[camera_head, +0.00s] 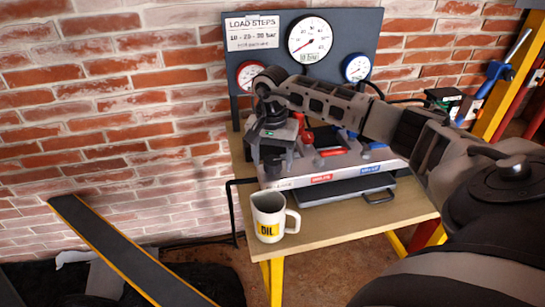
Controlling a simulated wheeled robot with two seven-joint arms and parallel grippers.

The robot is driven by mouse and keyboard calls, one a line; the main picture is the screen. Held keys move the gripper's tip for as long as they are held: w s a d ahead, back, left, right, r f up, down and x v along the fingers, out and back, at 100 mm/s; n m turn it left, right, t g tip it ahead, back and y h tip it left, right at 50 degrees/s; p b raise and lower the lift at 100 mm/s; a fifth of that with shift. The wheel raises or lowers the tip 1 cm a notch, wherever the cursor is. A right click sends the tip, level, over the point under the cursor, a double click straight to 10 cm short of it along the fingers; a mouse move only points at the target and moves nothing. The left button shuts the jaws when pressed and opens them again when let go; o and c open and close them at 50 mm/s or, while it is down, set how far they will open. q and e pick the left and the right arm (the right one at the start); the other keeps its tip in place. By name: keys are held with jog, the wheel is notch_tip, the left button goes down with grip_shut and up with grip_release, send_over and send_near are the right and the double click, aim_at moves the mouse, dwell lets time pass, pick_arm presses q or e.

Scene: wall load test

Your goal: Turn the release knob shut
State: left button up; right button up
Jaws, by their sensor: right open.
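The hand pump unit (397,165) is a grey metal box with a red label and a blue label on its front, lying on the wooden table. Red parts (304,130) and a red-gripped lever (332,152) show on its top, and a blue part (376,145) sits to their right. I cannot tell for sure which part is the release knob; it may be hidden behind my gripper. My right gripper (272,165) points down at the left end of the unit, open. Its fingertips are hard to make out, and I cannot tell whether they touch anything. My left gripper is not in view.
A white OIL mug (270,217) stands at the front left of the table (340,230). A dark gauge panel (345,20) with a large gauge (310,39) and two smaller ones stands behind. A dark orange-edged bar (125,250) is at lower left.

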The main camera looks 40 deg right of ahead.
jog(key=c, duration=1)
jog(key=m, duration=0.8)
jog(key=shift+m, duration=0.3)
jog(key=m, duration=0.4)
jog(key=shift+r, duration=0.1)
jog(key=m, duration=0.5)
jog(key=shift+w, duration=0.1)
jog(key=shift+m, duration=0.3)
